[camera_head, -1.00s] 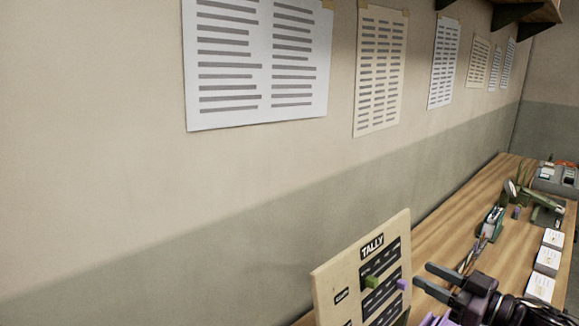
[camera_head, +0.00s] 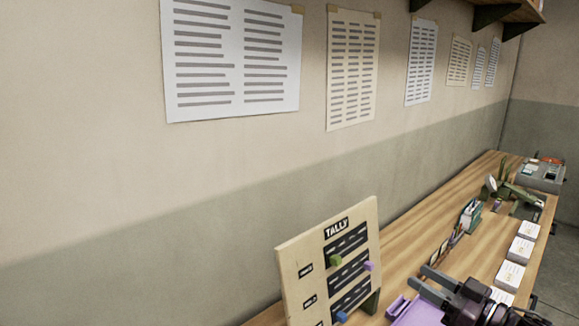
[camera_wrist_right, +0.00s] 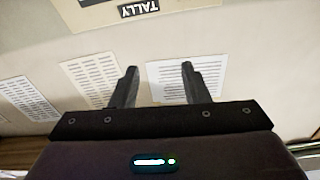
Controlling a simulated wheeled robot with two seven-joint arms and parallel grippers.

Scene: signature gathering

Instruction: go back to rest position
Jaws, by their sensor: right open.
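My right gripper (camera_head: 432,282) is at the lower right of the head view, above the wooden desk. Its two dark fingers are apart with nothing between them. The right wrist view also shows the open fingers (camera_wrist_right: 160,85), pointing toward the wall. The tally board (camera_head: 330,262) stands on the desk to the left of the gripper, apart from it. It carries a green, a purple and a blue peg. The board's edge also shows at the top of the right wrist view (camera_wrist_right: 100,14). My left gripper is not in view.
The wooden desk (camera_head: 408,240) runs along the wall. Several white card stacks (camera_head: 520,250) line its right side. A purple tray-like object (camera_head: 418,312) lies under the gripper. A stapler-like green item (camera_head: 470,217) and a grey machine (camera_head: 542,174) stand farther back. Paper sheets (camera_head: 232,60) hang on the wall.

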